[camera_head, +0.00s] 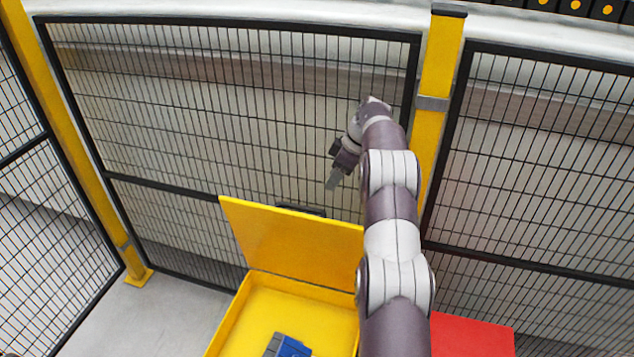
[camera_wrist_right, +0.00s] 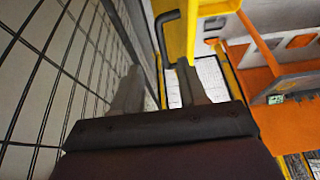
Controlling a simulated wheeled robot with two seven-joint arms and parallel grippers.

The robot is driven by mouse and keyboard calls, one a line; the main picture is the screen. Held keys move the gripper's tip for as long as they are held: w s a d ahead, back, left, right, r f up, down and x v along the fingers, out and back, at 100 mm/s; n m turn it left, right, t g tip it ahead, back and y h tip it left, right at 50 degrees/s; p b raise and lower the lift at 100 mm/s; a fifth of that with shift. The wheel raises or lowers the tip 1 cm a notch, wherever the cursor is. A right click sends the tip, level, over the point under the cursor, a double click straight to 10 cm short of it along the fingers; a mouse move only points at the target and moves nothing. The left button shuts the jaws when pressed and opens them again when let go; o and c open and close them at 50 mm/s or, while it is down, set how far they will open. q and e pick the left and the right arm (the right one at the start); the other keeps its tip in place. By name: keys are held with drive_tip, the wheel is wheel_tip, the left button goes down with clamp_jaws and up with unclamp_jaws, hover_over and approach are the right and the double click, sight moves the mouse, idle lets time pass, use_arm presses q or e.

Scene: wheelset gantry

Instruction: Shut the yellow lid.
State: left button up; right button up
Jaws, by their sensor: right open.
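The yellow lid (camera_head: 295,243) stands raised at the back edge of an open yellow box (camera_head: 305,305), tilted a little back. A dark handle (camera_head: 302,210) shows at its top edge. My right gripper (camera_head: 333,182) is above and behind the lid's top edge, apart from it in the head view. In the wrist view my right gripper (camera_wrist_right: 160,88) has its two fingers spread, with nothing held. A bent black bar (camera_wrist_right: 165,32), which looks like the handle, and a yellow edge (camera_wrist_right: 192,25) lie just beyond the fingers. My left gripper is not in view.
A blue and grey item (camera_head: 287,346) lies in the box. A red surface (camera_head: 472,337) is at the lower right. A black mesh fence (camera_head: 230,120) with a yellow post (camera_head: 438,75) stands close behind the lid. An orange structure (camera_wrist_right: 288,125) shows in the wrist view.

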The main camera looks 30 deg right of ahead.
sight(314, 209)
drive_tip(key=p+x, duration=0.3)
drive_tip(key=x, duration=0.8)
drive_tip(key=shift+f, duration=0.1)
drive_tip(key=shift+w+a+f, duration=0.2)
drive_tip(key=shift+a+f, duration=0.05)
drive_tip(key=shift+f, duration=0.3)
clamp_jaws()
